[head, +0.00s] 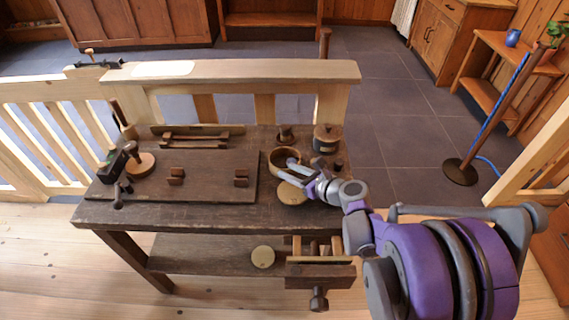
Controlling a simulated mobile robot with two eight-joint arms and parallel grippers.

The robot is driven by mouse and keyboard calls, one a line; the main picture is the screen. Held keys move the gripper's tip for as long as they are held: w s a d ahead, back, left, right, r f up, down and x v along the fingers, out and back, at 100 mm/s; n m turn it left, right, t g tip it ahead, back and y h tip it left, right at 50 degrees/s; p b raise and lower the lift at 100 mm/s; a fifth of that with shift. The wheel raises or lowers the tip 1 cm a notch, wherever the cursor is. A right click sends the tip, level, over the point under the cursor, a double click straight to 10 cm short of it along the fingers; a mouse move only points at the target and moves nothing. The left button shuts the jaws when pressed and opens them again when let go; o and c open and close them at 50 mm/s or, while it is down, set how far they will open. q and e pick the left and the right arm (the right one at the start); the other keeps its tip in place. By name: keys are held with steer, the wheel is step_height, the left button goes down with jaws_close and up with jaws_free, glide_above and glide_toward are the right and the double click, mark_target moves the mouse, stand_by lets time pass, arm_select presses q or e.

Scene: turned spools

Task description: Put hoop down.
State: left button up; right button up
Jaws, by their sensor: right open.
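A round brown wooden hoop (273,163) rests on the right part of the dark workbench (200,214). My right gripper (300,170) is open, with its fingers over the hoop's right side. The arm comes in from the right, and the fingers hide part of the rim. I cannot tell whether they touch it. A pale round wooden disc (290,194) lies just in front of the hoop, partly under the gripper. My left gripper is not in view.
A lidded pot (327,138) and a small turned spool (285,134) stand behind the hoop. A dark board (208,184) with two small blocks lies to the left. A vise (320,274) juts from the front.

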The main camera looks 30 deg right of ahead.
steer(key=x, duration=0.6)
steer(key=shift+s+a+r+b, duration=0.15)
steer(key=shift+a+b, duration=0.1)
steer(key=shift+b, duration=0.15)
jaws_close()
